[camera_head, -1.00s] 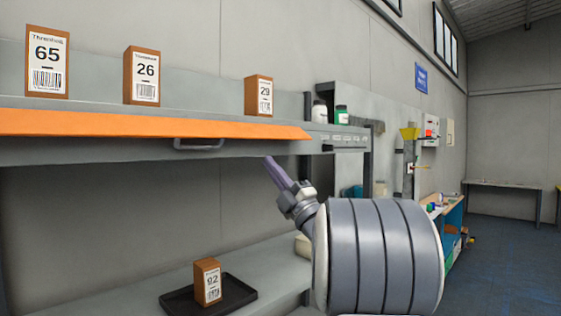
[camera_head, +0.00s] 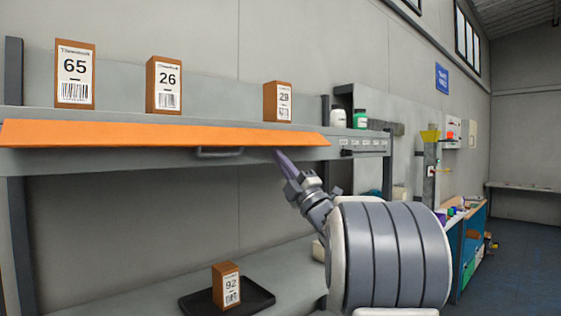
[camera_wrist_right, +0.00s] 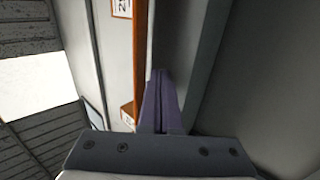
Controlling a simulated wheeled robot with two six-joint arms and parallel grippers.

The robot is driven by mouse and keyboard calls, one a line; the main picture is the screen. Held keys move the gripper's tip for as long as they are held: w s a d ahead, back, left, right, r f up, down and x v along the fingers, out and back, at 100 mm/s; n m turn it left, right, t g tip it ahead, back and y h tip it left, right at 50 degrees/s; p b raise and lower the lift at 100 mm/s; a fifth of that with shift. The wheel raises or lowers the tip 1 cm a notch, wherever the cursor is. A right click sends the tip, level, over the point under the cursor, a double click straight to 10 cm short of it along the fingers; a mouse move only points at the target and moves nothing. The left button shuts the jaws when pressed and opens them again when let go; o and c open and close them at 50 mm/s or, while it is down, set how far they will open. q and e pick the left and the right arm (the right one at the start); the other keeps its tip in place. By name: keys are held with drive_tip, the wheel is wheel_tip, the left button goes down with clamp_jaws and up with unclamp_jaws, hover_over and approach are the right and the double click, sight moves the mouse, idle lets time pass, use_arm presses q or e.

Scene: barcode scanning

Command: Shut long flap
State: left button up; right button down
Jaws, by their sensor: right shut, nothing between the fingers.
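The long orange flap (camera_head: 165,134) runs along the front edge of the upper shelf, sloping outward. It shows as a narrow orange strip in the right wrist view (camera_wrist_right: 138,55). My right gripper (camera_head: 279,156) is shut and empty, its purple fingers pointing up and left just below the flap's right part. In the right wrist view the shut fingers (camera_wrist_right: 158,78) are beside the orange strip; I cannot tell whether they touch it. My left gripper is not in view.
Boxes marked 65 (camera_head: 75,75), 26 (camera_head: 164,85) and 29 (camera_head: 278,101) stand on the upper shelf. A grey handle (camera_head: 220,153) is under the flap. Box 92 (camera_head: 227,288) stands on a black tray (camera_head: 262,297) below. Bottles (camera_head: 360,118) stand at right.

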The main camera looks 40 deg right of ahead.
sight(287, 143)
drive_tip(key=shift+s+r, duration=0.5)
drive_tip(key=shift+r, duration=0.2)
drive_tip(key=shift+s+r+b, duration=0.4)
drive_tip(key=shift+s+r, duration=0.05)
drive_tip(key=shift+r, duration=0.05)
drive_tip(key=shift+s+r, duration=0.1)
drive_tip(key=shift+r, duration=0.05)
drive_tip(key=shift+s+d+r, duration=0.1)
drive_tip(key=shift+s+r, duration=0.1)
drive_tip(key=shift+r, duration=0.3)
